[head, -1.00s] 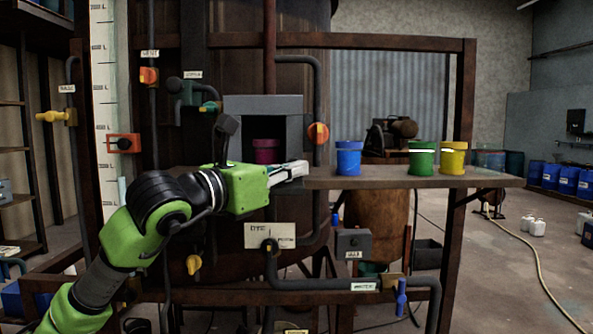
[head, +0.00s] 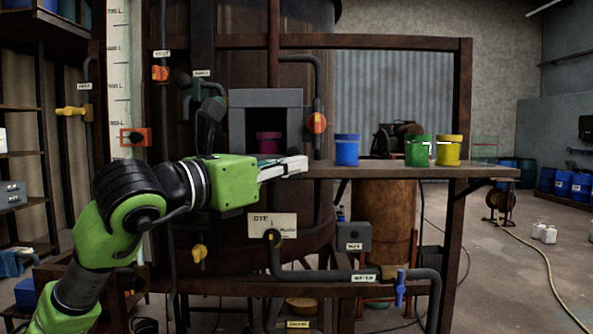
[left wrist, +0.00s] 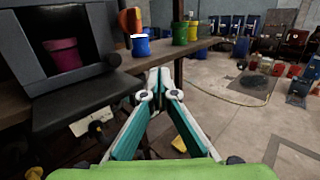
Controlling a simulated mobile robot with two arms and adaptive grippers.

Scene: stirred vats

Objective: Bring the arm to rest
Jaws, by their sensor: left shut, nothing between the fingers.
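My left arm comes in from the lower left in the head view. Its left gripper (head: 292,167) is in front of the shelf, at about shelf height, below and right of the grey box opening. In the left wrist view the gripper (left wrist: 161,72) has its fingers together at the tips, with nothing between them. It points out past the shelf edge toward the open floor. My right gripper is not in view.
A magenta pot (head: 269,142) sits in the grey box (head: 236,125). Blue (head: 346,151), green (head: 418,151) and yellow (head: 448,151) pots stand on the shelf (head: 385,170). Valves and pipes surround the vat (head: 240,235). Open floor (head: 500,280) lies to the right.

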